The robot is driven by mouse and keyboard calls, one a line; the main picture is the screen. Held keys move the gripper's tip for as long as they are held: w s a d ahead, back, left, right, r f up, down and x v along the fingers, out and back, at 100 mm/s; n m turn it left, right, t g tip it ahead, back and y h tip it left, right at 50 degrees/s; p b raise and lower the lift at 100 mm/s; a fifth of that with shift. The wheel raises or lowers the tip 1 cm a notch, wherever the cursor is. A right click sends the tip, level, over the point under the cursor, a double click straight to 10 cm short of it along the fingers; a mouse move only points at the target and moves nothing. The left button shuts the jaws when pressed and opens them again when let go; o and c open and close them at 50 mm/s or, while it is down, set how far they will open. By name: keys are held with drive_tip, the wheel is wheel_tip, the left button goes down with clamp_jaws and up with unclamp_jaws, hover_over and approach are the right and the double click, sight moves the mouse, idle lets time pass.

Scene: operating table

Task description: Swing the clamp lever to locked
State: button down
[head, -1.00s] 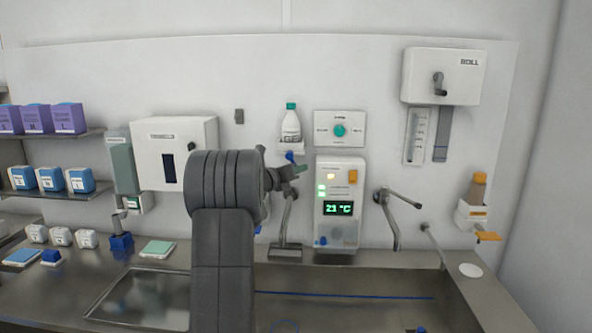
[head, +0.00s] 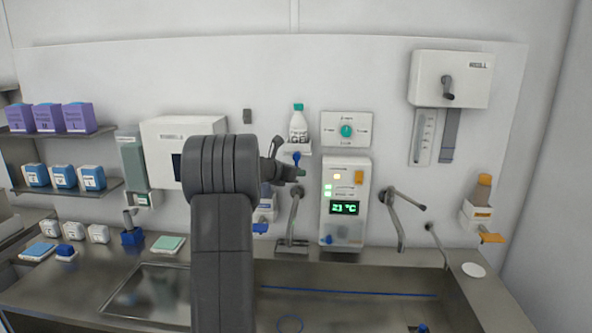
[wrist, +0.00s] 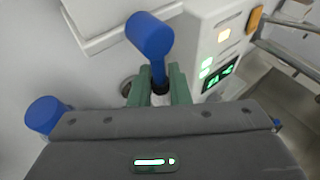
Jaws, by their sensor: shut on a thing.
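The clamp lever, a short shaft with a blue cylindrical knob (wrist: 150,38), stands between the two green fingers of my gripper (wrist: 160,88) in the wrist view. The fingers are shut on its shaft, just below the knob. In the head view the blue knob (head: 296,157) shows just above my gripper (head: 297,175). The knob points upward. The lever's pivot and lower end are hidden by my gripper and arm. A metal post (head: 296,215) on a base plate stands just below the gripper.
A gel bottle (head: 299,126) stands on a small shelf above the lever. A control panel (head: 344,205) with a lit display is close on the right, with a metal wall lever (head: 400,215) beyond it. A sink (head: 350,292) lies below. My arm hides part of a white dispenser (head: 165,150).

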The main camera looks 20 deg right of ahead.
drive_tip(key=shift+f, duration=0.1)
idle(0.3)
drive_tip(key=c, duration=1.4)
unclamp_jaws()
drive_tip(key=shift+a, duration=0.1)
drive_tip(key=b+v, duration=0.3)
drive_tip(key=v, duration=1.1)
drive_tip(key=shift+w, duration=0.1)
drive_tip(key=p+x, duration=0.3)
drive_tip(key=x, duration=1.1)
